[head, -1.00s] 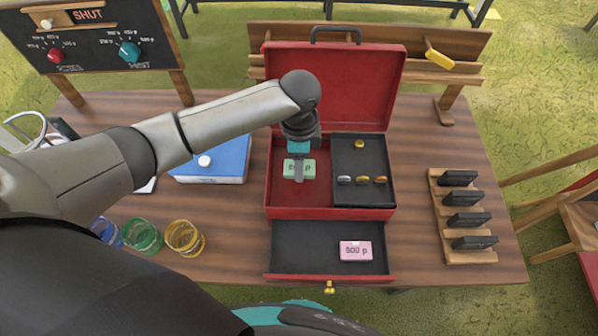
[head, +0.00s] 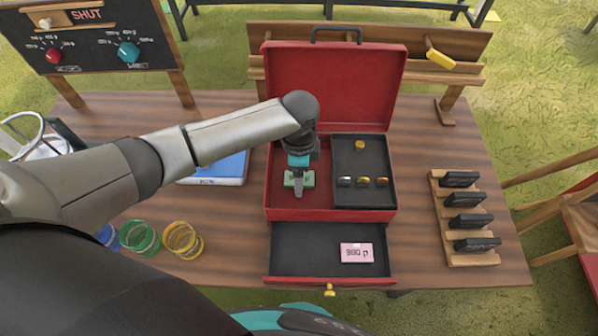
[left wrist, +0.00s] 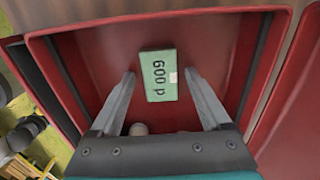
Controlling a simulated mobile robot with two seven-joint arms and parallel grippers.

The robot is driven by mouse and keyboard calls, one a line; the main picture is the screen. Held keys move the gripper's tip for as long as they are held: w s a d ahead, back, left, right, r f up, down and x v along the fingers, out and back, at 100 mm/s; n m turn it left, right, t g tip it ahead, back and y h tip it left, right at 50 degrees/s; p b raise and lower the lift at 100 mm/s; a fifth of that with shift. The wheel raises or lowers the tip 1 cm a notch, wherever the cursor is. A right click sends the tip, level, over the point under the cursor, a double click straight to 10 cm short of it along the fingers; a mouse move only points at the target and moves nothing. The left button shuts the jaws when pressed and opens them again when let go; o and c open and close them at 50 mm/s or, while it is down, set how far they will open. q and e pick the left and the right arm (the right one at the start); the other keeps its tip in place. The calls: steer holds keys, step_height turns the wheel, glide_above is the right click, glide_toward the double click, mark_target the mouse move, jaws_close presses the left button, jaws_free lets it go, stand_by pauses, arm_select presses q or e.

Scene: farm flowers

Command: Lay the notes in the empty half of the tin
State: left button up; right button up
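The red tin (head: 333,214) stands open on the table with its lid up. Its left half is bare red inside; its right half holds a dark tray (head: 365,203) with several coins or rings. A green note bundle (head: 307,181) is low in the left half; it reads "600 p" in the left wrist view (left wrist: 159,76). My left gripper (head: 298,192) is in that half, over the bundle. Its fingers (left wrist: 159,74) stand apart on either side of the bundle, with narrow gaps showing. A pink note bundle (head: 356,253) lies in the open front drawer (head: 310,262). My right gripper is out of view.
A wooden rack (head: 455,258) with dark blocks stands right of the tin. Blue, green and yellow glasses (head: 182,240) and a blue book (head: 225,170) are left. A dark board (head: 95,40) marked SHUT stands back left.

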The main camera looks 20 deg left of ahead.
arm_select(q)
steer(key=shift+r, duration=0.1)
step_height(320, 180, up, 12)
steer(key=p, duration=0.2)
stand_by(0.3)
stand_by(0.4)
